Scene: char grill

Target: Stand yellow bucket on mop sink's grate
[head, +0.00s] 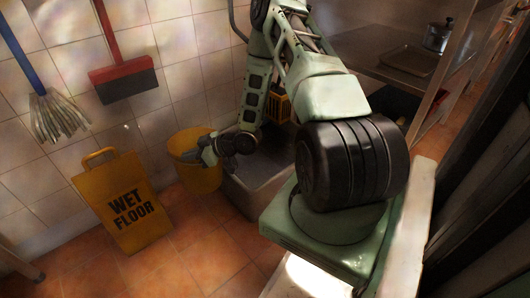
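The yellow bucket (197,177) is upright just left of the mop sink, near the tiled wall. I cannot tell whether its base touches the floor. My gripper (207,153) is at the right side of the bucket's rim, over its opening. The fingers are small and dark, so I cannot tell whether they are shut on the rim. The mop sink (248,196) is a grey basin right of the bucket. My arm hides much of its inside and right side, and I cannot make out its grate clearly.
A yellow wet floor sign (126,205) stands left of the bucket. A mop (58,115) and a red broom (122,78) hang on the wall. A yellow slatted object (279,104) is behind my arm. A metal shelf with a tray (405,60) and pot (437,37) is at right.

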